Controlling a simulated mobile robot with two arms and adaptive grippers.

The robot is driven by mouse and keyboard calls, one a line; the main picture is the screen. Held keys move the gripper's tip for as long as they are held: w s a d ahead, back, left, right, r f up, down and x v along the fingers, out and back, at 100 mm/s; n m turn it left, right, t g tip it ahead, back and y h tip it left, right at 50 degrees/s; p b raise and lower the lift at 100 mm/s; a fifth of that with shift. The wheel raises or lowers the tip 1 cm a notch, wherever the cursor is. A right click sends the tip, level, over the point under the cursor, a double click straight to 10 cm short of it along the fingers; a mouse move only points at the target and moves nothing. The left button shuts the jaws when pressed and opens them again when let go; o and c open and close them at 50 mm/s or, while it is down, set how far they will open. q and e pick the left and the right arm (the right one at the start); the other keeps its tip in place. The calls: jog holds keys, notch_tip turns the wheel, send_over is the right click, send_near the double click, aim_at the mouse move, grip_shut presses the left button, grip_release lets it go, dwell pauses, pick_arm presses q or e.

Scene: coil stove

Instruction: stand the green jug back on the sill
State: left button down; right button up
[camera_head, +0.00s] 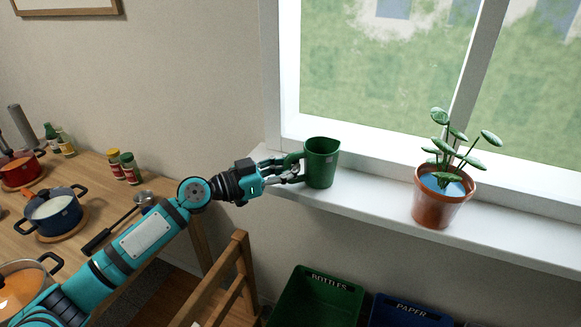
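The green jug (321,164) is upright at the left part of the white window sill (372,204), its handle pointing left. Its base looks level with the sill top; I cannot tell if it bears fully on it. My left gripper (293,170) reaches in from the left, with its fingers at the jug's handle, and looks closed on it. The fingers partly hide the handle. My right gripper is not in view.
A potted plant (440,198) in a terracotta pot stands on the sill further right, with bare sill between. Below are a green bottles bin (316,297) and a blue paper bin (405,312). A wooden chair (236,275) and a table with pots (53,212) are at left.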

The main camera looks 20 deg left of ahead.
pick_arm(q)
jog(key=c, duration=1.5)
grip_release()
jog(key=shift+s, duration=0.1)
jog(key=b+v, duration=0.5)
jog(key=v, duration=0.7)
jog(key=shift+r, duration=0.1)
